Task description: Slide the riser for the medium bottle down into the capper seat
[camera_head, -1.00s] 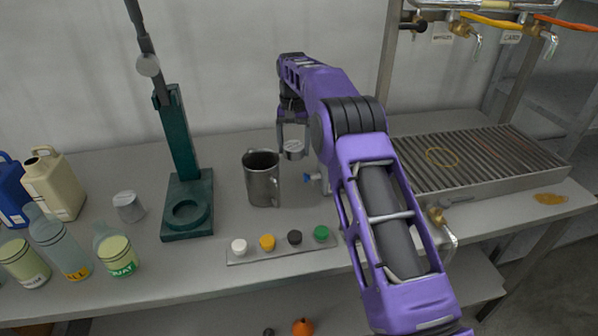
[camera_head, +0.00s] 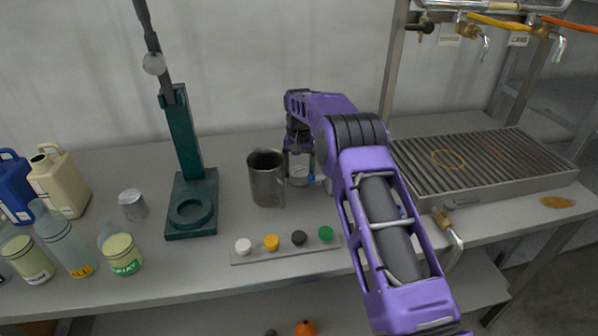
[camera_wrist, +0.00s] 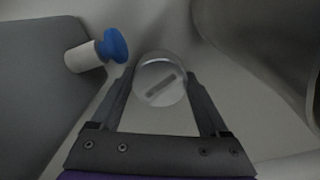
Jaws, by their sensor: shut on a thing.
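My gripper (camera_head: 300,166) is shut on a short round metal riser (camera_wrist: 160,76), low over the bench just right of the steel jug. The riser's slotted flat top shows between the fingertips in the wrist view. In the head view it is partly hidden by the jug and fingers; I cannot tell whether it touches the bench. The capper (camera_head: 182,140) is a dark green column on a base, left of the jug. Its round ring seat (camera_head: 190,210) looks empty. A second metal cylinder (camera_head: 133,204) stands left of the capper.
The steel jug (camera_head: 266,180) stands between my gripper and the capper. A strip with several caps (camera_head: 285,250) lies in front. Bottles (camera_head: 70,240) and jugs crowd the left. A ribbed tray (camera_head: 480,165) is at right. A blue-ended white part (camera_wrist: 95,52) is close to my gripper.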

